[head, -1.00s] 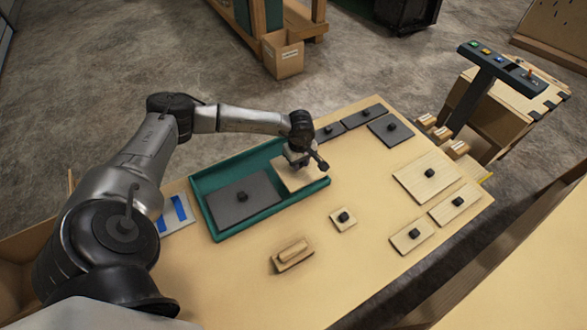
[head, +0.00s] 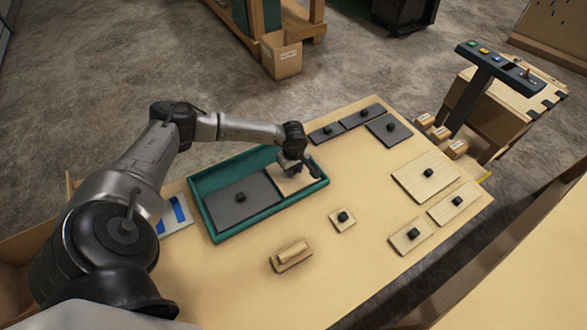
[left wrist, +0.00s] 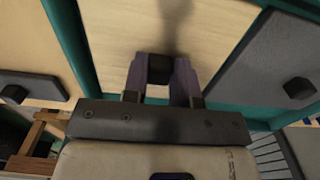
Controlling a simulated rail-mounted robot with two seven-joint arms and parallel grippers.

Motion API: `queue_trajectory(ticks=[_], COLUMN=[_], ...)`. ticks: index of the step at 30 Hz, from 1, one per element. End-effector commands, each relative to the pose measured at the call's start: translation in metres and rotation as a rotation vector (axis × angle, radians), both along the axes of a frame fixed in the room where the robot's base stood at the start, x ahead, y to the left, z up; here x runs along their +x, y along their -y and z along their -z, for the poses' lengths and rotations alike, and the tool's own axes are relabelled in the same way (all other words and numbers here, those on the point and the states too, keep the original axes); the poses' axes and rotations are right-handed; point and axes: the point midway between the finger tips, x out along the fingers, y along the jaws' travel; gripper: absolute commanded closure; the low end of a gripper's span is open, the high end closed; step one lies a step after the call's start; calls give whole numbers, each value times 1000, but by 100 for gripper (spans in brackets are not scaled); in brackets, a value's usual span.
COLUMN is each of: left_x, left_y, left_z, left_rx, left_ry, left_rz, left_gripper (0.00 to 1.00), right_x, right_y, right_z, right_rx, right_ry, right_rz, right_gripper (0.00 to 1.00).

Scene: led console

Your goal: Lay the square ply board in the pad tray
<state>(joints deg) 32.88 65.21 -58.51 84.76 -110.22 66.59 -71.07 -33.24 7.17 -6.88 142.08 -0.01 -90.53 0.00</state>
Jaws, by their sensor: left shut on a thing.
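The square ply board (head: 291,186) is pale wood and sits in the right part of the green pad tray (head: 271,211). It looks flat and inside the rim, beside a grey pad. My left gripper (head: 291,168) is over the board, shut on its dark knob. In the left wrist view the fingers (left wrist: 160,78) close around the knob, with the board (left wrist: 215,40) spread below. I cannot tell whether the board's underside fully touches the tray floor. My right gripper is not in view.
The grey pad (head: 258,202) with a black knob fills the tray's left part. Dark boards (head: 389,129) lie behind and to the right. Several ply boards (head: 425,177) lie at the right. A small square piece (head: 342,220) and a wooden block (head: 291,254) lie in front.

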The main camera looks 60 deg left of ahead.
Motion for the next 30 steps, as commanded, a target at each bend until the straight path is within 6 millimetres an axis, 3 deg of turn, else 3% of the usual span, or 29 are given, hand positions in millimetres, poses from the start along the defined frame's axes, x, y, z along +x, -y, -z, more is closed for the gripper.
queue_trajectory(ticks=[2, 3, 11, 22, 30], left_x=[0, 0, 0, 0, 0], left_y=[0, 0, 0, 0, 0], left_z=[3, 3, 2, -7, -55], left_rx=[0, 0, 0, 0, 1], left_ry=[1, 0, 0, 1, 2], left_rz=[0, 0, 0, 1, 1], left_gripper=[100, 73, 48, 48, 48], right_x=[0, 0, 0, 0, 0], right_y=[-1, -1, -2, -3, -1], right_z=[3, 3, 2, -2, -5], right_rx=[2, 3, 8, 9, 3], right_ry=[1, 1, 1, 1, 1], right_rz=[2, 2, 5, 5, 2], right_gripper=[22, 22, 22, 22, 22])
